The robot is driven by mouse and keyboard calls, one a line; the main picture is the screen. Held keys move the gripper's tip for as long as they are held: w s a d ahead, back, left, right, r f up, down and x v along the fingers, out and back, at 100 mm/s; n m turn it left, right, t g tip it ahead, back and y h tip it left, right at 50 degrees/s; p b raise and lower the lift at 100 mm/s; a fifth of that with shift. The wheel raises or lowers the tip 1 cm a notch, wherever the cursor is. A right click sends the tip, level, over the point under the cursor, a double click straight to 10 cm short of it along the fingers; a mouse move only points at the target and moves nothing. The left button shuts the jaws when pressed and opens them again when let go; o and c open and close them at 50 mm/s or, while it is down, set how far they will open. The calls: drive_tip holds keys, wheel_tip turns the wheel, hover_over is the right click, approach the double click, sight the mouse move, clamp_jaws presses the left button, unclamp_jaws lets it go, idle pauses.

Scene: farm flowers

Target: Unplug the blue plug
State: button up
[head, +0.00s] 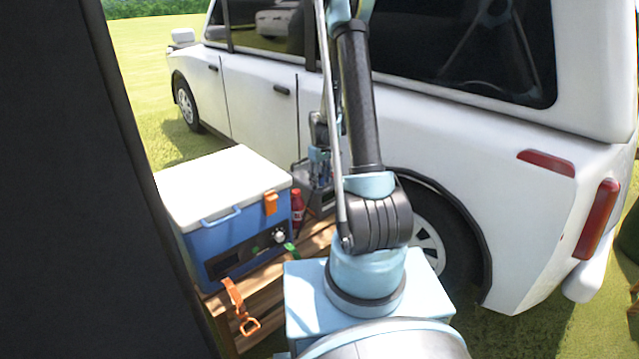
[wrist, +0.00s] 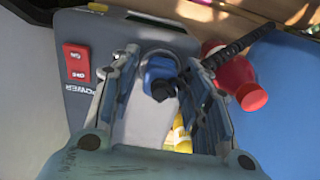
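The blue plug (wrist: 158,72) sits on the grey power box (wrist: 75,110), which has a red switch (wrist: 76,62) and the word POWER. A black part shows at the near side of the plug. My gripper (wrist: 163,64) is open, with one finger to the left of the plug and one to the right. Gaps show on both sides, though whether a fingertip touches it I cannot tell. In the head view my gripper (head: 319,158) is low over the grey box (head: 318,200), and the plug cannot be made out there.
A red bottle (wrist: 232,78) and a coiled black cord (wrist: 243,43) lie close right of my gripper. Something yellow (wrist: 179,138) is below the plug. A blue cooler (head: 215,240) with a white lid stands on wooden slats (head: 265,285). A white vehicle (head: 250,88) stands behind.

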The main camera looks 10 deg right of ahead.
sight(320, 174)
clamp_jaws()
drive_tip(key=shift+r, duration=0.15)
drive_tip(key=shift+r, duration=2.75)
drive_tip(key=shift+r, duration=0.1)
